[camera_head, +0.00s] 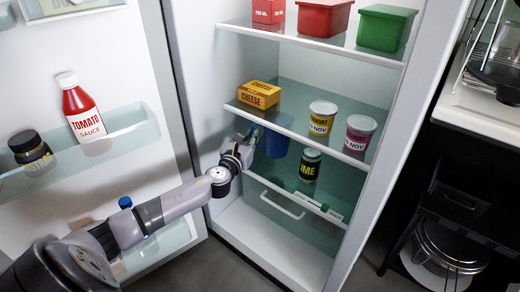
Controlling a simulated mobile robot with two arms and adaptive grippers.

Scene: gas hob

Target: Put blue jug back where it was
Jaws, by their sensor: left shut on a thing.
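The blue jug (277,145) is inside the open fridge, at the left of the shelf below the cheese. Its upper part shows under the shelf edge above. My left gripper (254,133) reaches in from the left and is shut on the jug at its left side. The fingers are small and partly hidden, so the exact grip point is unclear. I cannot tell whether the jug's base touches the shelf. My right gripper is not in view.
The yellow cheese box (259,94) and two yoghurt pots (322,118) are on the shelf above. The open door (110,40) holds tomato sauce (82,108) and a dark jar (31,150).

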